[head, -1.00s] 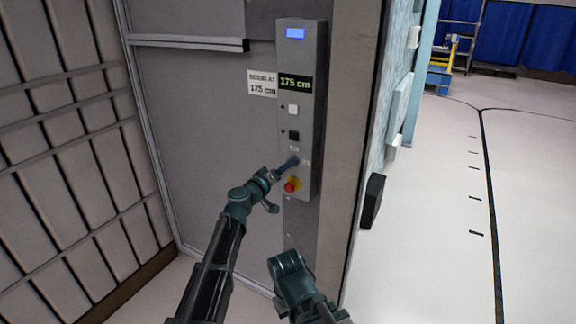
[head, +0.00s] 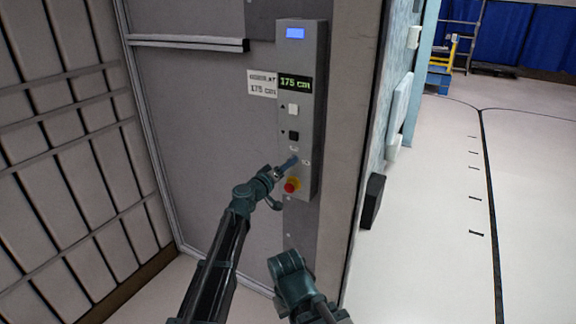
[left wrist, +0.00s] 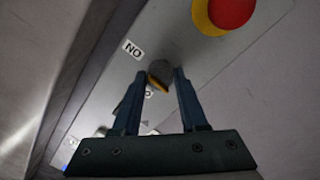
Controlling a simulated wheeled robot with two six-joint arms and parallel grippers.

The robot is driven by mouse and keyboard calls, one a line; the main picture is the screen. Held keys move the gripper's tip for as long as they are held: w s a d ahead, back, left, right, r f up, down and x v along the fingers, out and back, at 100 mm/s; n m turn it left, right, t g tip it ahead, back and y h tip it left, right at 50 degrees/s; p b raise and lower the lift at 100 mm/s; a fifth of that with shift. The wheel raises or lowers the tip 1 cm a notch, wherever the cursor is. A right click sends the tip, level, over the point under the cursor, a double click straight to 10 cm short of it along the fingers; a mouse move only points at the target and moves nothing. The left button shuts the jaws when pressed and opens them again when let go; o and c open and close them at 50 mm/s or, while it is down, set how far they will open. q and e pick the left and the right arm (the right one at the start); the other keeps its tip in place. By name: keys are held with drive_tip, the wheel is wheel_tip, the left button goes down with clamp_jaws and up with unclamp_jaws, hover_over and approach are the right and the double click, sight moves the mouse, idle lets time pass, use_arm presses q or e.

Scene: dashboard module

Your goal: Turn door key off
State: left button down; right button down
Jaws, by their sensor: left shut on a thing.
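The door key (left wrist: 158,78) is a small round grey knob with a yellow-orange edge on the grey control panel (head: 301,60). My left gripper (left wrist: 159,73) has one finger on each side of the key and is shut on it. In the head view my left gripper (head: 288,165) reaches the panel's lower part from the left and hides most of the key. An "ON" label (left wrist: 132,48) is beside the key in the left wrist view. Another label is partly hidden by the fingers. My right arm shows at the bottom of the head view, but its gripper cannot be made out.
A red emergency button on a yellow base (head: 292,185) sits just below the key. A white button (head: 293,110) and a black button (head: 293,135) are above, under a "175 cm" display (head: 295,84). Open floor (head: 430,210) lies to the right.

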use_arm(q)
drive_tip(key=shift+n, duration=0.3)
drive_tip(key=n, duration=0.4)
drive_tip(key=shift+b, duration=0.4)
drive_tip(key=n, duration=0.4)
drive_tip(key=shift+n+t, duration=0.3)
drive_tip(key=n, duration=0.4)
drive_tip(key=shift+n+b, duration=0.4)
drive_tip(key=shift+n+t, duration=0.4)
drive_tip(key=shift+n, duration=2.1)
drive_tip(key=shift+c, duration=2.2)
unclamp_jaws()
